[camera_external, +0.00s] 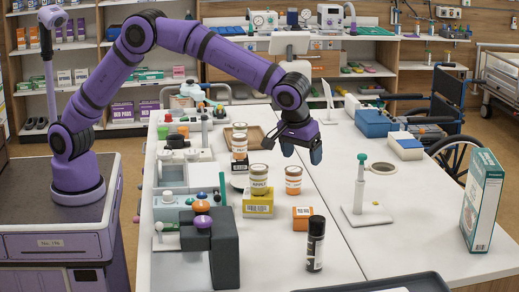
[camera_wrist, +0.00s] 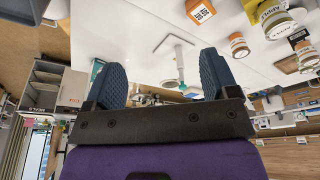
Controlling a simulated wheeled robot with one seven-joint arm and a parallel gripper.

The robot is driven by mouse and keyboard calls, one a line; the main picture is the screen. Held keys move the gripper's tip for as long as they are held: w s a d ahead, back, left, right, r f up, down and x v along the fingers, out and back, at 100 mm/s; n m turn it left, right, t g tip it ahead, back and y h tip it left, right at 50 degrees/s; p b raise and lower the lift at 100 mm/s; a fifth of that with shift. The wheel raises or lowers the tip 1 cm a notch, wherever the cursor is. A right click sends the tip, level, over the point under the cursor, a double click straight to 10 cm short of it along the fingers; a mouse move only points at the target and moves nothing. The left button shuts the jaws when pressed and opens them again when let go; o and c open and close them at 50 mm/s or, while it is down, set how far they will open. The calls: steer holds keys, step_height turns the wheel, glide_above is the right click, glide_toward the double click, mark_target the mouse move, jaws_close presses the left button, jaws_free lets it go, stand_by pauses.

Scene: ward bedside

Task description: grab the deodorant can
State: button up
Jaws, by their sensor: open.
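The deodorant can (camera_external: 315,243), a dark upright can with a pale label band, stands on the front part of the white table in the external view. I cannot make it out in the wrist view. My gripper (camera_external: 302,153) is open, high over the table and well behind the can, above the jars. In the wrist view my gripper (camera_wrist: 163,78) shows two blue ribbed fingers spread wide with nothing held between them.
A grey organiser (camera_external: 222,245) is left, a white stand (camera_external: 366,213) right, a dark tray (camera_external: 400,284) in front. A tall teal box (camera_external: 483,200) stands far right.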

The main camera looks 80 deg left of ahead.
steer(key=n, duration=0.1)
glide_toward(317, 218)
steer(key=f, duration=0.2)
steer(key=shift+y, duration=0.3)
steer(key=x, duration=1)
steer(key=shift+w+d+f, duration=0.1)
steer(key=shift+w+f, duration=0.1)
steer(key=shift+f, duration=0.1)
steer(key=shift+c, duration=0.4)
steer(key=c, duration=1.2)
steer(key=shift+r, duration=0.15)
